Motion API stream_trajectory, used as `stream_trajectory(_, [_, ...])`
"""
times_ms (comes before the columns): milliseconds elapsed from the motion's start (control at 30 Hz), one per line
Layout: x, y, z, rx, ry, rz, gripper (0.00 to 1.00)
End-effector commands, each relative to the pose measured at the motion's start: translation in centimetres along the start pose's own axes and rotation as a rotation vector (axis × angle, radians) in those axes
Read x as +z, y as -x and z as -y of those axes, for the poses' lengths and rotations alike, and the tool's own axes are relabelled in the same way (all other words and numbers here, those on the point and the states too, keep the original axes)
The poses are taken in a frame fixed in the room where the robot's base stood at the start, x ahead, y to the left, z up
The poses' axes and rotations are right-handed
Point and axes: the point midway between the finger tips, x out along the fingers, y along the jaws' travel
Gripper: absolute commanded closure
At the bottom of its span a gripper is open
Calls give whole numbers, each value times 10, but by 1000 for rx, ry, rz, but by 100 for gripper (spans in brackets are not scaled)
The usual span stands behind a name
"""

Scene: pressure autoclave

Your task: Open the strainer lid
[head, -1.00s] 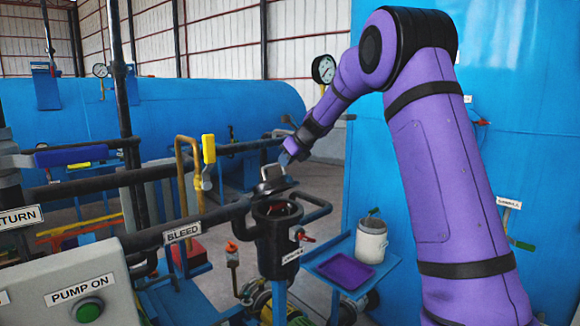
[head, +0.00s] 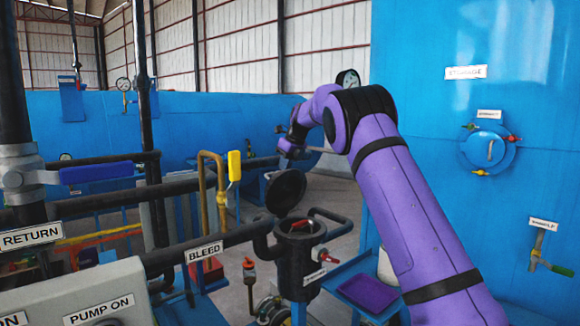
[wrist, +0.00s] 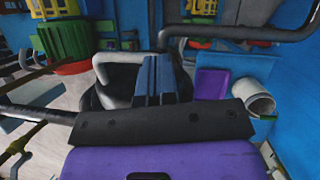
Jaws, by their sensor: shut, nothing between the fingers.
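The strainer lid (head: 285,191) is a dark round disc standing steeply tilted up at the back left of the strainer body (head: 298,262). The black cylindrical body has its top opening uncovered, with something red showing at its mouth. My gripper (head: 291,153) is just above the lid's upper edge, at the end of my purple arm. In the wrist view my gripper's blue fingers (wrist: 154,68) are together with nothing between them. A pale bent handle (wrist: 122,62) shows beside and behind them. Whether the fingers touch the handle or lid cannot be told.
A purple tray (head: 367,293) on a blue shelf and a white container (head: 386,266) are right of the strainer. Black pipes flank the strainer, with a yellow-handled valve (head: 234,166) to the left. A large blue tank (head: 440,120) fills the right.

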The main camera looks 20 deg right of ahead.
Motion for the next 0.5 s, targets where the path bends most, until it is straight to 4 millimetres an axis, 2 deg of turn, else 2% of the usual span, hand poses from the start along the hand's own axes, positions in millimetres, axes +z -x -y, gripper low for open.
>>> stream_trajectory(200, [12, -15, 4, 3, -2, -6, 100])
stream_trajectory(500, [19, -22, 6, 3, -2, -5, 100])
